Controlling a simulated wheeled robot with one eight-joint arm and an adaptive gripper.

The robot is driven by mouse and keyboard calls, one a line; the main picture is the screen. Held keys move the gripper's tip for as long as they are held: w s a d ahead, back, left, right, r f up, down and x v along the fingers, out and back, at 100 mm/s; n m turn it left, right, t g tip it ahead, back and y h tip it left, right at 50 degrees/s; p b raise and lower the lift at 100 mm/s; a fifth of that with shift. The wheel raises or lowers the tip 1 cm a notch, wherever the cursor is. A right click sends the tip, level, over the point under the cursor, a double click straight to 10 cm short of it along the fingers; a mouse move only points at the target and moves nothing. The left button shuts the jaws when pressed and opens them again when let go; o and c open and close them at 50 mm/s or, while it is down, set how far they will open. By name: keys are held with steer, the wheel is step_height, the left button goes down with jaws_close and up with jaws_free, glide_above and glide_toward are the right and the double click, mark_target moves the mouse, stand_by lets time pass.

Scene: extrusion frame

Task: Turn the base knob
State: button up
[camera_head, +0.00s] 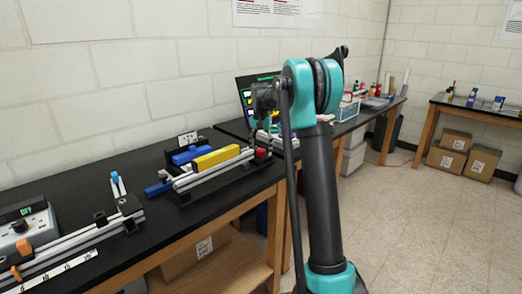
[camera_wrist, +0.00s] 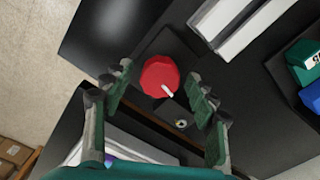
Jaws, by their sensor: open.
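The base knob is a red, faceted knob with a white pointer mark (camera_wrist: 158,72), seen from above in the wrist view. It sits on a black base plate (camera_wrist: 190,50). The white mark points toward the lower right of that picture. In the head view a small red knob (camera_head: 262,153) shows at the right end of the extrusion frame (camera_head: 215,170), just left of my arm. My gripper (camera_wrist: 160,82) is open and empty. Its two green-padded fingers stand on either side of the knob in the picture. I see no contact, and the remaining height is hard to tell.
Silver rails (camera_wrist: 235,25) run beside the knob in the wrist view. A small round silver fastener (camera_wrist: 181,124) lies below it. A yellow block (camera_head: 215,158) and a blue block (camera_head: 187,155) are near the frame. The bench edge and floor are close by.

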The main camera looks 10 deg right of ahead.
steer(key=c, duration=1.2)
steer(key=shift+o, duration=0.2)
steer(key=n, duration=0.4)
steer(key=shift+n, duration=0.3)
steer(key=n, duration=1.5)
